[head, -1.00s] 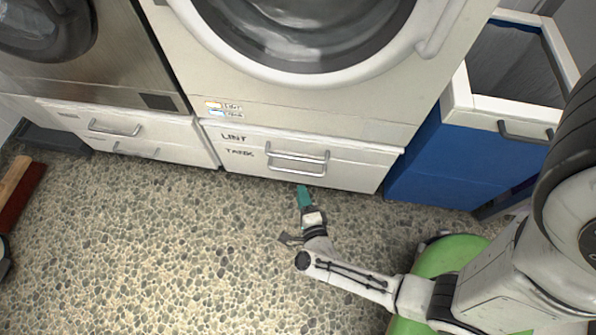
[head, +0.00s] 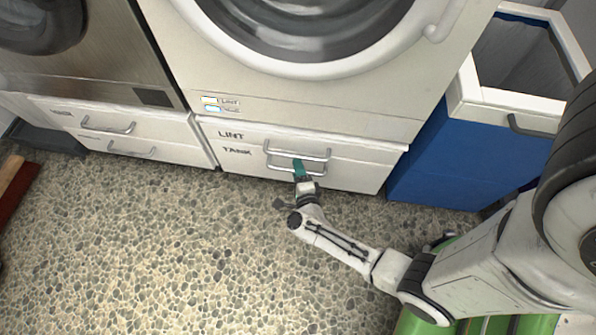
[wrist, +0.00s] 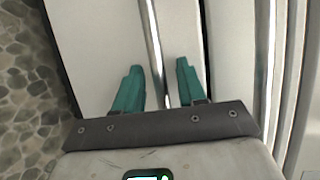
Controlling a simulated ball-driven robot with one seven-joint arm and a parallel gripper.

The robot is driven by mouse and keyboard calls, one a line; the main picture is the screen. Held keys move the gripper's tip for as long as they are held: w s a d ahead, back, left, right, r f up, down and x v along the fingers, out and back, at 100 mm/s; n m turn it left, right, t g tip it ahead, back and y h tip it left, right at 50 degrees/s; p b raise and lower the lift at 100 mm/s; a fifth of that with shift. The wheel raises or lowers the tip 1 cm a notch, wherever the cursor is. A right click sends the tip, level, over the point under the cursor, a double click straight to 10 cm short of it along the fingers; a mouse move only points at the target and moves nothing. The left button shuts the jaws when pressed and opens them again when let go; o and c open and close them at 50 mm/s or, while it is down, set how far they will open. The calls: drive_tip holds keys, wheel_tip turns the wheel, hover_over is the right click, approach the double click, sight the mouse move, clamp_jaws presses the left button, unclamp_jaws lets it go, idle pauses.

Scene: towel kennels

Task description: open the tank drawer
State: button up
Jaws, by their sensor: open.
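The tank drawer (head: 245,168) is the lower white front under the middle machine, beside the printed word TANK, and looks closed. Its silver bar handle (head: 316,173) sits just below a second, upper handle (head: 300,152). My gripper (head: 298,164) is at the lower handle, its teal fingers pointing at the drawer front. In the wrist view the two teal fingers (wrist: 158,72) are open, with a silver bar (wrist: 152,40) running between them.
The lint drawer (head: 350,157) is directly above, under the washer-like machine with a round door. A blue bin with a white rim (head: 480,108) stands open at the right. Similar drawers (head: 165,132) are at the left. The pebbled floor (head: 170,250) in front is clear.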

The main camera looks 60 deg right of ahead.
drive_tip(key=shift+c, duration=0.4)
clamp_jaws()
